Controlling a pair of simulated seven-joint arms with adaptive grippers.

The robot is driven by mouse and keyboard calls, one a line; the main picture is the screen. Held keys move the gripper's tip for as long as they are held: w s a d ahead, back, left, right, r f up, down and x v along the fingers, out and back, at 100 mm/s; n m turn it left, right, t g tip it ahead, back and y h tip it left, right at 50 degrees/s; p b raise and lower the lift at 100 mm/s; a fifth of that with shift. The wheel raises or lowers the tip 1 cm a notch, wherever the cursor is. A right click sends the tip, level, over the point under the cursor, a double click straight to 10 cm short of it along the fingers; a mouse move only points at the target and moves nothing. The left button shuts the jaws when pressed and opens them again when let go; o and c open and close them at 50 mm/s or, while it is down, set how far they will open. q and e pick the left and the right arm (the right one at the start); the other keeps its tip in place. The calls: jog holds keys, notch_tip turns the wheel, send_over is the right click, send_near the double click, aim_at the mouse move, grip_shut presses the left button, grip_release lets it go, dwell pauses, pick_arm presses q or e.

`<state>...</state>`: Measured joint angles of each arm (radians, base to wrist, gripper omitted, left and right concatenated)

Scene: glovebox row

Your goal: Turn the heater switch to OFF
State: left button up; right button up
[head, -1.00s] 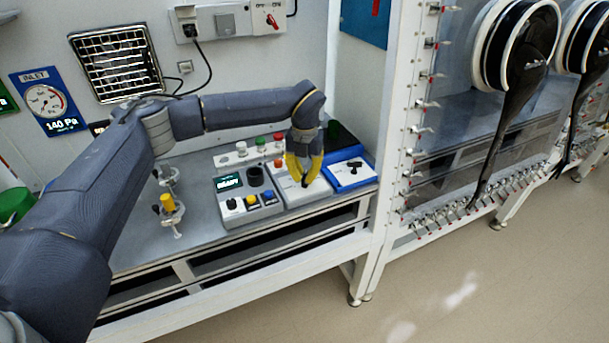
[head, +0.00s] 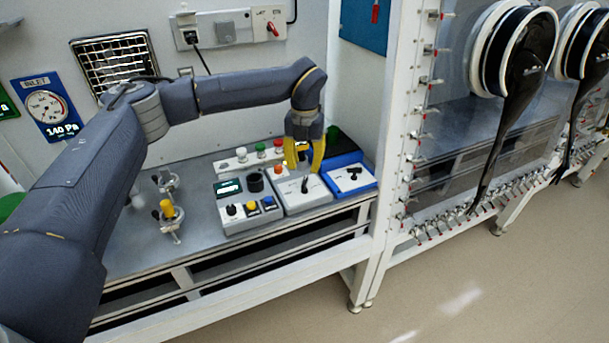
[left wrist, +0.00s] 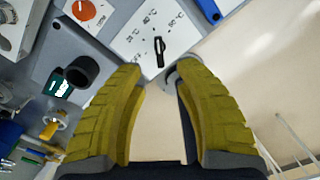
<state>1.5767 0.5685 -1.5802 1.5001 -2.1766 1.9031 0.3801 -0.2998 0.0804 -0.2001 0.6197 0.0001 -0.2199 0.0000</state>
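The heater switch is probably the black pointer knob (head: 304,185) on a light grey box (head: 315,197). In the left wrist view the knob (left wrist: 159,46) stands on a white face with several small °C marks around it, too small to read fully. The knob lies nearly upright in both pictures. My left gripper (head: 304,169) is above the box with its yellow fingers apart. In the left wrist view the left gripper (left wrist: 161,72) is empty, and the knob shows beyond the gap between the fingertips, apparently clear of them. My right gripper is not in view.
Left of the box is a grey control unit (head: 234,219) with buttons and a black cup (head: 254,182). An orange knob (head: 280,171) is close behind. A red wall switch (head: 271,30) is above.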

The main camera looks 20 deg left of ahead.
aim_at(304, 181)
pick_arm(q)
jog(key=shift+r, duration=2.7)
